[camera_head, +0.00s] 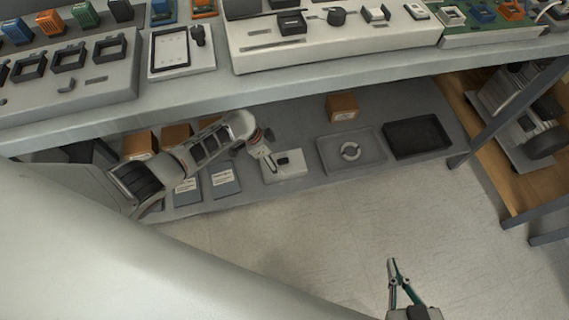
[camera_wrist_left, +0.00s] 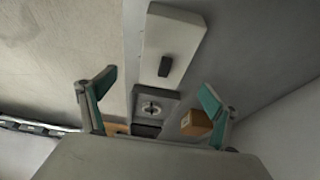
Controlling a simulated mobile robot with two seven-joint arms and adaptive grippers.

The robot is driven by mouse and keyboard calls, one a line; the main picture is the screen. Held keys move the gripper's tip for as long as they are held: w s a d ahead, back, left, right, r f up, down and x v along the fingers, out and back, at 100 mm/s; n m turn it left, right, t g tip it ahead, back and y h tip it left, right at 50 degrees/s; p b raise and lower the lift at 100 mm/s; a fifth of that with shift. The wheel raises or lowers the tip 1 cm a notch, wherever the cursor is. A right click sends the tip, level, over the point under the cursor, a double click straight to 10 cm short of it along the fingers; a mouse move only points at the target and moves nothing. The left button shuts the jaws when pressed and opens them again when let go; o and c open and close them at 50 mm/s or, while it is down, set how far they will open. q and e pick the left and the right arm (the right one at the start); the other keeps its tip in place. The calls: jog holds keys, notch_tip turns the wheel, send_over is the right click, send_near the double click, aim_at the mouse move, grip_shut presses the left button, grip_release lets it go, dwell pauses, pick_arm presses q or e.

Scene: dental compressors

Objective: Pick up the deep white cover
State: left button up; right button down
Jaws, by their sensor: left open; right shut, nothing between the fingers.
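The deep white cover (camera_head: 293,171) looks like a pale block with a small dark piece on top. It lies on the grey lower shelf under the workbench. In the left wrist view the cover (camera_wrist_left: 182,32) is at upper middle, its dark piece facing the camera. My left gripper (camera_head: 270,160) is at the cover's left side in the head view, partly overlapping it; contact cannot be told. In the left wrist view the left gripper (camera_wrist_left: 157,95) is open, with nothing between its fingers. My right gripper (camera_head: 391,262) is shut and empty above the floor.
Right of the cover are a grey tray (camera_head: 327,157) with a ring, a black tray (camera_head: 417,138) and a cardboard box (camera_head: 342,107). Booklets (camera_head: 224,183) and more boxes lie left, near my left arm. The bench edge (camera_head: 300,82) overhangs the shelf. The front floor is clear.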

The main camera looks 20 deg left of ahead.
aim_at(282, 160)
pick_arm(q)
jog(key=shift+w+a+f, duration=0.1)
jog(key=shift+w+f, duration=0.1)
jog(key=b+x, duration=0.1)
jog(key=x, duration=0.1)
jog(key=shift+f+b, duration=0.35)
jog(key=shift+f, duration=0.1)
jog(key=b+x, duration=0.2)
jog(key=x, duration=0.2)
jog(key=shift+f, duration=0.25)
jog(key=shift+w+f+b, duration=0.15)
jog(key=shift+b, duration=0.25)
jog(key=shift+w+r, duration=0.3)
jog(key=c, duration=1.3)
pick_arm(e)
jog(key=shift+m+t+y, duration=0.4)
jog(key=shift+m+y, duration=0.1)
jog(key=shift+m, duration=0.1)
jog(key=a, duration=0.1)
jog(key=w+a+r, duration=0.1)
jog(key=a+r, duration=0.1)
jog(key=shift+w+a+r, duration=0.15)
jog(key=shift+w+a, duration=0.15)
jog(key=shift+a, duration=0.05)
